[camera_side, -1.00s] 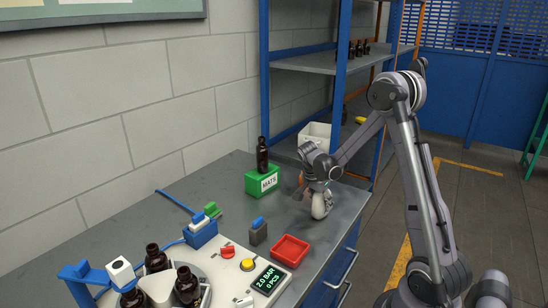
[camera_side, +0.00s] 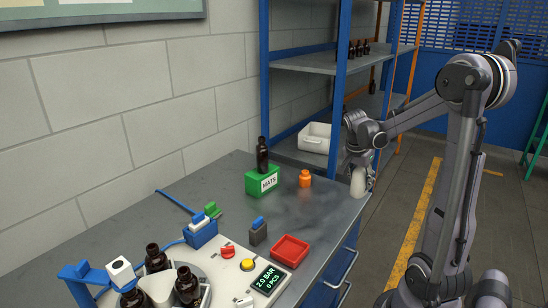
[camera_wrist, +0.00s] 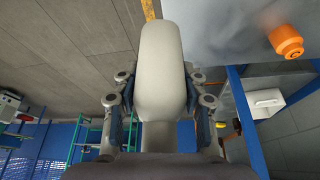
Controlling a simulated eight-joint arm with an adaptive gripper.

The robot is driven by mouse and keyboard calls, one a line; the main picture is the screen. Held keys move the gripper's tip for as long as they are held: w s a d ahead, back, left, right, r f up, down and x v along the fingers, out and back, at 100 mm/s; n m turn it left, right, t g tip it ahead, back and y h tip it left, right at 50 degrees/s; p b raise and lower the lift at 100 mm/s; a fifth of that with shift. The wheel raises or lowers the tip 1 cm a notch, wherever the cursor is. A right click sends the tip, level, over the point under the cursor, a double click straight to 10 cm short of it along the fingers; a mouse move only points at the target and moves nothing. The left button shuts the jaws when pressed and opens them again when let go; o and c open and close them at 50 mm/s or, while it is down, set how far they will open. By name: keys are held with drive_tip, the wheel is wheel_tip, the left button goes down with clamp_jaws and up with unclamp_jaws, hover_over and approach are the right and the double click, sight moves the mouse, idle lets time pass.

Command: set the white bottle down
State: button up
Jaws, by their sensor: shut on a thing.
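The white bottle (camera_side: 358,183) is held in my gripper (camera_side: 362,170) at the right edge of the grey bench. It also shows in the wrist view (camera_wrist: 162,65), between the two fingers of my gripper (camera_wrist: 160,98), with its narrower neck toward the palm. My gripper is shut on it. In the side view the bottle hangs below the fingers, roughly upright. In the wrist view its far end lies close to the bench edge, with floor to its left. I cannot tell whether its base touches the bench.
An orange jar (camera_side: 305,179) stands left of the bottle. A green MATS box (camera_side: 263,182) carries a dark bottle (camera_side: 262,155). A red tray (camera_side: 290,251) lies nearer the front. Bench (camera_side: 325,215) between jar and tray is clear. A white bin (camera_side: 316,137) sits on the shelf behind.

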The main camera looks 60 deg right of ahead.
drive_tip(key=d+n, duration=0.2)
drive_tip(key=d, duration=1.1)
drive_tip(key=shift+t, duration=0.4)
drive_tip(key=shift+w+a+f, duration=0.15)
drive_tip(key=shift+w+f, duration=1.6)
drive_tip(key=shift+w, duration=0.05)
drive_tip(key=shift+w+a+f, duration=0.2)
drive_tip(key=shift+w+f, duration=1.55)
drive_tip(key=shift+w+a+f, duration=0.15)
drive_tip(key=shift+w+f, duration=1.6)
drive_tip(key=shift+w, duration=0.05)
drive_tip(key=shift+f, duration=0.2)
drive_tip(key=o, duration=1.3)
drive_tip(key=shift+o, duration=0.2)
drive_tip(key=shift+r, duration=0.1)
